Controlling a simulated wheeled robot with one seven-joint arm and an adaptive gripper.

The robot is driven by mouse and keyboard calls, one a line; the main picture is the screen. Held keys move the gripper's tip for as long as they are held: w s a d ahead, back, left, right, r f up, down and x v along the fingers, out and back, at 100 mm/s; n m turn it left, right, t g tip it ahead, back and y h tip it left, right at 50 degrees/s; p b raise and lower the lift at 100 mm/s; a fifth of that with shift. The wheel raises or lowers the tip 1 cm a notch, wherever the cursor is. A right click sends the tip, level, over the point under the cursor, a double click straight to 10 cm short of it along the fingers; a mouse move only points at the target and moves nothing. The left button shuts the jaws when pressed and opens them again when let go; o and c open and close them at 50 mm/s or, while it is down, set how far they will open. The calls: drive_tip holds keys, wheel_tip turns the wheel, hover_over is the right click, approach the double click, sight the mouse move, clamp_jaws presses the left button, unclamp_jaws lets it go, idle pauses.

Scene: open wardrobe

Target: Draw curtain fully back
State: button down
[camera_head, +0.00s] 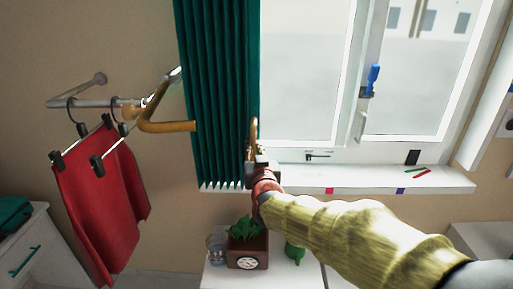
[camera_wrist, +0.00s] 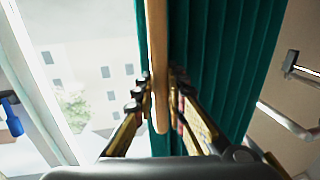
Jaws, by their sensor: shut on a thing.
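The dark green pleated curtain (camera_head: 215,90) hangs gathered at the left side of the window, and the glass to its right is uncovered. In the wrist view the curtain (camera_wrist: 222,70) fills the right of centre. A tan wooden handle (camera_head: 253,130) stands upright at the curtain's right edge. My gripper (camera_head: 254,155) is shut on this handle in front of the window's left side. In the wrist view the wooden handle (camera_wrist: 157,45) runs down between the two fingers of my gripper (camera_wrist: 159,90). How the handle joins the curtain is hidden.
The window (camera_head: 305,70) has a white sill (camera_head: 370,180) with small coloured items. A blue-handled latch (camera_head: 373,78) is on its frame. A wall rail (camera_head: 85,103) with a red skirt (camera_head: 100,195) is at left. A potted plant (camera_head: 247,245) stands below on a white surface.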

drive_tip(key=shift+a, duration=0.15)
drive_tip(key=c, duration=1.8)
unclamp_jaws()
drive_tip(key=shift+a, duration=0.15)
drive_tip(key=s+d, duration=0.2)
drive_tip(key=s, duration=0.9)
drive_tip(key=shift+s+d, duration=0.25)
drive_tip(key=shift+s, duration=0.15)
